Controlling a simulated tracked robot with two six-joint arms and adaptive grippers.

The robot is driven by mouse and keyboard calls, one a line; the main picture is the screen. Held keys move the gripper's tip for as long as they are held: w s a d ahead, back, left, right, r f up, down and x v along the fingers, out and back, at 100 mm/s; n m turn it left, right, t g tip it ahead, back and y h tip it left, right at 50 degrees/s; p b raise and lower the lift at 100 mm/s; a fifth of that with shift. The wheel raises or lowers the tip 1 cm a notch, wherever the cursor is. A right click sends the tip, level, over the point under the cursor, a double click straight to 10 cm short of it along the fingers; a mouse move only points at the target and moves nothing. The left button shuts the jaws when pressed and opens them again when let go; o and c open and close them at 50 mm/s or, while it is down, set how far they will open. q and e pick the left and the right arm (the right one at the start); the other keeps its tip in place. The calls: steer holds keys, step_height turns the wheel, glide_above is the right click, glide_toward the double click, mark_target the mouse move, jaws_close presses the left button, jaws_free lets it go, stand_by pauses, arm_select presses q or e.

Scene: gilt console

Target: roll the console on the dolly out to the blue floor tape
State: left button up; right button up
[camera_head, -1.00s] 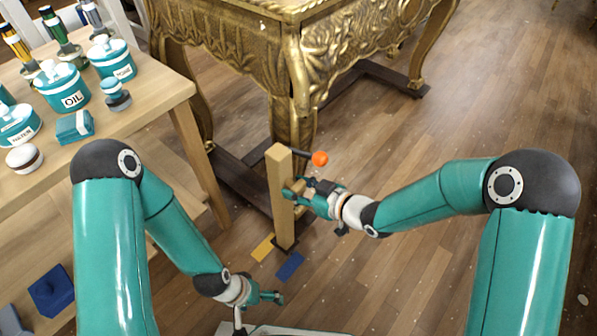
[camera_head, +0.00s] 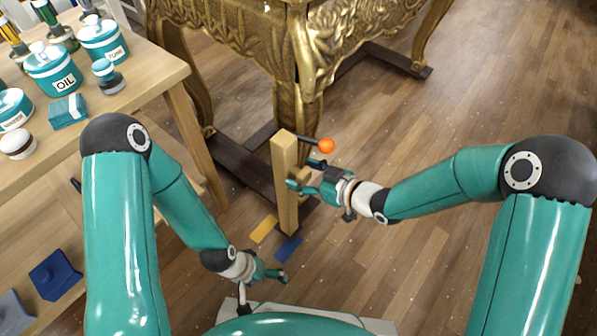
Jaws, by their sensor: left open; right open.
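The gilt console (camera_head: 240,45) stands on a dark wooden dolly (camera_head: 238,172). An upright pale wooden post (camera_head: 285,185) rises at the dolly's near end, with a black lever ending in an orange knob (camera_head: 326,145). Blue floor tape (camera_head: 288,248) lies just in front of the post's foot. I cannot tell whether they touch. My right gripper (camera_head: 305,174) is open at the post's right side, near its wooden grip, with nothing visibly clasped. My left gripper (camera_head: 276,275) is open and empty, low and nearer me than the tape.
Yellow tape (camera_head: 263,229) lies left of the blue. A wooden table (camera_head: 150,85) with teal jars, including an OIL jar (camera_head: 53,70), stands close on the left. A blue object (camera_head: 54,275) lies at lower left. The floor (camera_head: 480,95) is open to the right.

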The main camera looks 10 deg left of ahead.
steer(key=v, duration=1.2)
stand_by(0.3)
steer(key=s+d+f+m+g+h, duration=0.1)
steer(key=s+f+m+h, duration=0.15)
steer(key=f, duration=0.45)
steer(key=s+d+f+m+g+h, duration=0.1)
steer(key=f+m, duration=0.3)
steer(key=f, duration=0.3)
steer(key=s+d+f+m+g+h, duration=0.4)
steer(key=s+d+f+m, duration=0.25)
steer(key=s+f, duration=0.4)
step_height(320, 180, up, 39)
steer(key=s+p, duration=0.1)
steer(key=p, duration=3.7)
steer(key=shift+a+m+p, duration=0.3)
steer(key=shift+m+p, duration=0.05)
steer(key=shift+m, duration=0.05)
